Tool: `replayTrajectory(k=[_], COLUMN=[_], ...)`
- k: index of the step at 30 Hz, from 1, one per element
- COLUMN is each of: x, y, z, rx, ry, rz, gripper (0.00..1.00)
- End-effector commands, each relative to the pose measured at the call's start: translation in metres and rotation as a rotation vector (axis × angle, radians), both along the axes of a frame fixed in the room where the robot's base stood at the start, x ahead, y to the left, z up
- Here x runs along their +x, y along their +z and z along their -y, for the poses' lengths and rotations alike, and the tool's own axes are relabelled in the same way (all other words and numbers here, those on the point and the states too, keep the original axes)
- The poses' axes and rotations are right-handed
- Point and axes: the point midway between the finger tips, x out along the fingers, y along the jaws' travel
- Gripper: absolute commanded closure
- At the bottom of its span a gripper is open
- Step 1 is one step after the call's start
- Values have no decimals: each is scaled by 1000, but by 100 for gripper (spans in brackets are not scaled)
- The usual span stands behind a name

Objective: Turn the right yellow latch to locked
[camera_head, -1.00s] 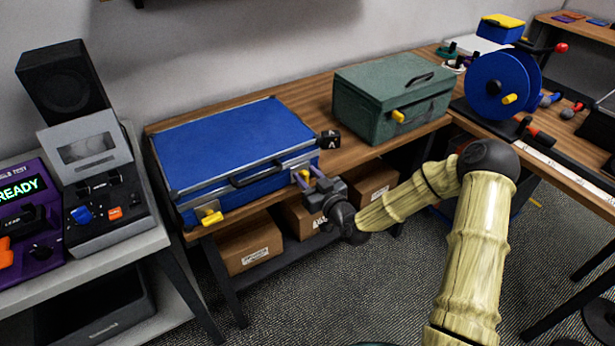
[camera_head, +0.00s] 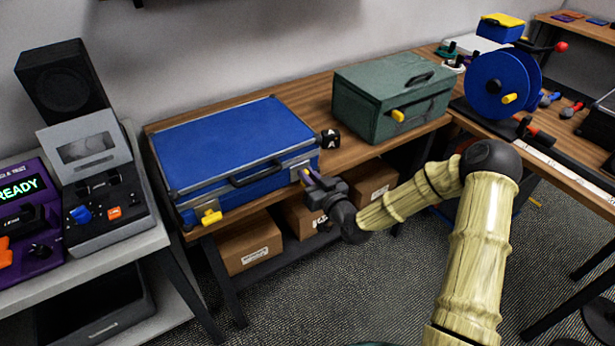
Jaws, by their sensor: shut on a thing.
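The blue case (camera_head: 235,145) lies closed on the wooden bench, with a dark handle on its front. Its left yellow latch (camera_head: 209,216) sits on a metal plate at the front left. Its right yellow latch (camera_head: 305,176) is at the front right corner, mostly hidden by my gripper. My gripper (camera_head: 310,175) reaches in from the right and is shut on the right yellow latch. The latch's exact angle is hard to tell at this size.
A green box (camera_head: 390,97) with its own yellow latch stands right of the case, and a black tag block (camera_head: 329,139) sits between them. Cardboard boxes (camera_head: 249,247) fill the shelf below. A blue cable reel (camera_head: 497,86) stands at the right.

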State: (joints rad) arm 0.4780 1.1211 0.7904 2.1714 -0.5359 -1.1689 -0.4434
Motion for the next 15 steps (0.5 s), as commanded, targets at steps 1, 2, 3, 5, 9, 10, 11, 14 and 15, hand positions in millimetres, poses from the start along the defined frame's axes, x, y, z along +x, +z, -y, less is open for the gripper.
replayTrajectory(k=[1, 2, 3, 5, 9, 10, 11, 14, 15], x=[0, 0, 1, 1, 2, 3, 3, 4, 4], y=[-1, -1, -1, -2, -3, -3, -3, -4, -5], z=[1, 1, 1, 2, 4, 5, 5, 6, 7], rx=[25, 43, 67, 108, 212, 235, 258, 339, 370], ry=[0, 0, 0, 0, 0, 0, -1, 0, 0], rz=[-18, -30, -47, -75, -145, -161, -177, -231, -253], gripper=[100, 100, 100, 100, 100, 100, 100, 100, 100])
